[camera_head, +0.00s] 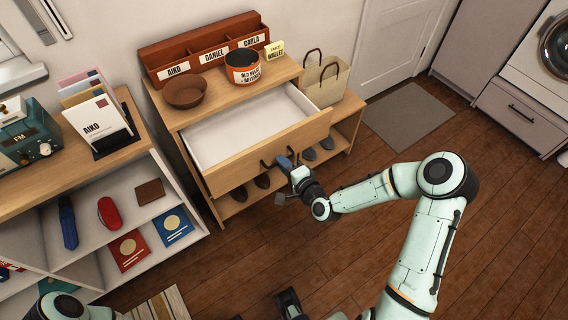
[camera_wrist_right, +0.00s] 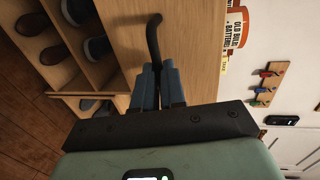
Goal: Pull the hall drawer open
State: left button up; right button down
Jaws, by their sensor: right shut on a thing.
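The hall drawer (camera_head: 255,118) is pulled well out of the wooden hall cabinet (camera_head: 172,118). Its white inside is bare. Its light wood front also shows in the right wrist view (camera_wrist_right: 190,45). My right gripper (camera_head: 283,163) is shut on the dark bar handle (camera_head: 268,163) of the drawer front. In the right wrist view the handle (camera_wrist_right: 153,35) runs down between the blue-grey fingertips (camera_wrist_right: 157,70), which hide its gripped part. A dark part at the bottom middle may be my left gripper (camera_head: 290,303); its fingers cannot be made out.
On the cabinet top stand a brown bowl (camera_head: 185,92), an orange tin (camera_head: 243,67) and a named letter rack (camera_head: 205,52). Shoes (camera_head: 309,154) sit below the drawer. A tote bag (camera_head: 325,80) stands to the right. An open shelf (camera_head: 85,225) is left.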

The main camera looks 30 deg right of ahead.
jog(key=c, duration=1.2)
grip_release()
pick_arm(q)
jog(key=w+r+p, duration=0.3)
jog(key=r+p, duration=0.7)
jog(key=r, duration=0.1)
jog(key=shift+p, duration=0.4)
pick_arm(e)
jog(key=v, duration=1.3)
jog(key=shift+s, duration=0.15)
jog(key=shift+r, duration=0.1)
